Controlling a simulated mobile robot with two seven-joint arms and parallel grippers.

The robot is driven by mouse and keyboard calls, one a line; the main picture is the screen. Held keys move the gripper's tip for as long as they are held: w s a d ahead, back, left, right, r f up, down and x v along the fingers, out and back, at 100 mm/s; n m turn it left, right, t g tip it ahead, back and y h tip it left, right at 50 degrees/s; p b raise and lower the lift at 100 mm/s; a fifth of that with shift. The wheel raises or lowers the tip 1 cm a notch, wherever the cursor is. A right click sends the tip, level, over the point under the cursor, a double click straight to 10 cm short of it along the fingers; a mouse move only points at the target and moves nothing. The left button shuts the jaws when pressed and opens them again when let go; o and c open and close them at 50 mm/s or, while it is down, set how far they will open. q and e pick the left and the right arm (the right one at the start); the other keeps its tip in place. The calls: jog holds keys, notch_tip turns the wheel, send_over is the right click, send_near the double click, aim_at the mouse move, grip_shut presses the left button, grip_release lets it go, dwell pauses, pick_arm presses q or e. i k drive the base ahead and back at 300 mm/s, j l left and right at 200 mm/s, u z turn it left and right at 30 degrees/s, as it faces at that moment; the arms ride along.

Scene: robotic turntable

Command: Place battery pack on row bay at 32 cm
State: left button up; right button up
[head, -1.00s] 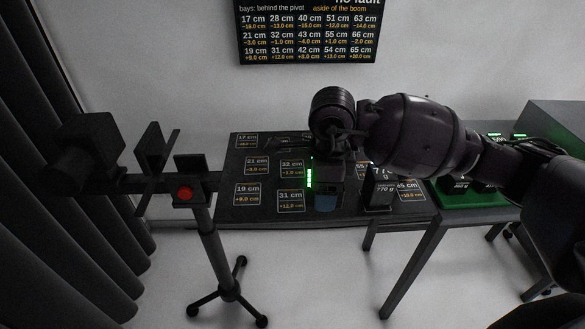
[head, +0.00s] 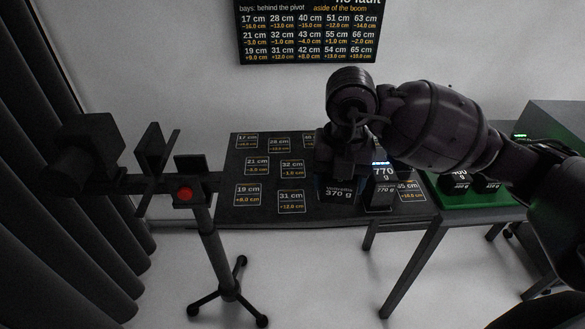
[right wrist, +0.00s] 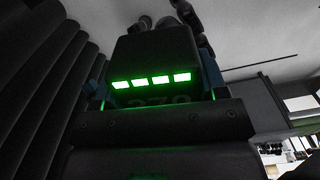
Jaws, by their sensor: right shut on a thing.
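The battery pack (head: 338,194) is a dark box marked 370 g, held upright over the right part of the dark bay board. My right gripper (head: 342,168) is shut on it from above. In the right wrist view the pack (right wrist: 155,55) shows a lit row of green bars between blue finger parts. Whether its underside touches the board cannot be told. The 32 cm bay (head: 291,168) is a bare outlined label to the left of the pack. My left gripper is not in view.
A 770 g block (head: 382,190) stands just right of the held pack. A green tray (head: 470,201) with more blocks is farther right. A boom on a tripod (head: 210,240) with a red button (head: 185,194) stands left. Bays 21, 19 and 31 cm look empty.

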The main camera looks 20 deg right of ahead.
aim_at(292, 169)
jog(key=i, duration=1)
